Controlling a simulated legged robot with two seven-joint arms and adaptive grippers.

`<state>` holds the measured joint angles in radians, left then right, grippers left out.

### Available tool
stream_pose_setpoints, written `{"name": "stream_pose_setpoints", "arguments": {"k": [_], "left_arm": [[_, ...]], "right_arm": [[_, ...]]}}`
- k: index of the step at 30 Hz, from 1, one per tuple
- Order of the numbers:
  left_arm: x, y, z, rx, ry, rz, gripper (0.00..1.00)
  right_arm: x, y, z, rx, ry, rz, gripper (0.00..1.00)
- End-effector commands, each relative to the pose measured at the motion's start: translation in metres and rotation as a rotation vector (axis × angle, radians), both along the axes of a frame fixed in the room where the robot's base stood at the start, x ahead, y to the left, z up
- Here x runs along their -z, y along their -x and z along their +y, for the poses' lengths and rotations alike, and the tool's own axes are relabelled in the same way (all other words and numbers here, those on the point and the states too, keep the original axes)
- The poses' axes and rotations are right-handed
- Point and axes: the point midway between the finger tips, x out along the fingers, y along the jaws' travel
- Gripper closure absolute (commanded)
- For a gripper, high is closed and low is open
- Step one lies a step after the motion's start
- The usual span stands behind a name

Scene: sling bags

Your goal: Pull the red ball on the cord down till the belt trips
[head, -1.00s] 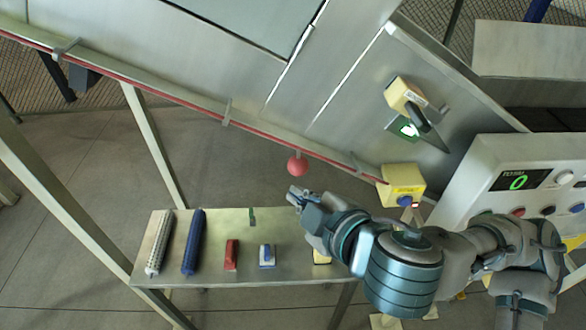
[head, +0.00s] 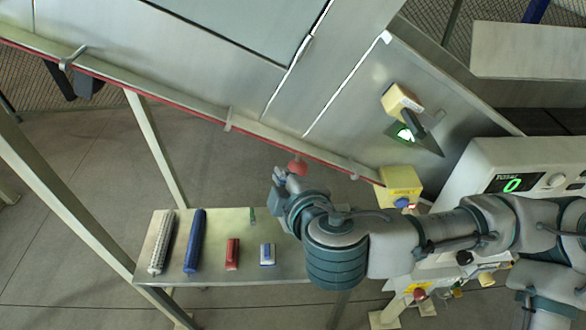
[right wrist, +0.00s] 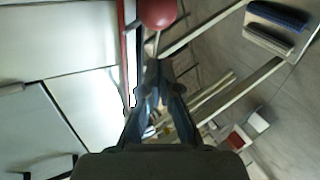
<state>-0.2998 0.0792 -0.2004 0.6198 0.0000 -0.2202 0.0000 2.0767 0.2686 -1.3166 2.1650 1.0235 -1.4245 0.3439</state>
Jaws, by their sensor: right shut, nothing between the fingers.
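The red ball (head: 298,167) hangs just under the red cord (head: 190,110) that runs along the metal frame. Its lower part is hidden behind my right gripper (head: 279,174). In the right wrist view the ball (right wrist: 158,12) shows at the top edge, beyond the fingertips (right wrist: 152,88) and clear of the space between them. My right gripper is shut and empty, close beside and below the ball. I cannot tell whether it touches. The yellow switch box (head: 398,184) sits at the cord's right end. My left gripper is not in view.
Below is a metal shelf (head: 220,262) with a white brush (head: 162,243), a blue brush (head: 195,240), a red block (head: 233,254) and a blue-and-white block (head: 267,254). A control panel (head: 480,165) reading 0 stands at the right. Slanted frame legs cross the left.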

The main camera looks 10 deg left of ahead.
Motion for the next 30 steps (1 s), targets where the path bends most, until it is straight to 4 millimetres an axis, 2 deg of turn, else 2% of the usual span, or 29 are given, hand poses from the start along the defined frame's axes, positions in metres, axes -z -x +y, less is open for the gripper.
{"name": "stream_pose_setpoints", "arguments": {"k": [3, 7, 20, 23, 30], "left_arm": [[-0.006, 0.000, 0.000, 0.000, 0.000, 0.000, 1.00], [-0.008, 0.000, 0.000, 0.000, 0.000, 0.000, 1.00], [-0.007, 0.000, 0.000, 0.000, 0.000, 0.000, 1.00], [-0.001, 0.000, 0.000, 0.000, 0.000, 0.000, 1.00], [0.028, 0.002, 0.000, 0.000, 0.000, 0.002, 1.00]], "right_arm": [[0.008, -0.014, -0.007, 0.005, -0.001, 0.003, 1.00], [0.014, -0.023, -0.011, 0.004, -0.003, 0.001, 1.00], [0.018, -0.026, -0.010, 0.003, -0.002, 0.001, 1.00], [0.025, -0.026, -0.010, 0.003, -0.001, 0.002, 1.00], [0.061, -0.027, -0.010, 0.002, 0.001, 0.005, 1.00]]}}
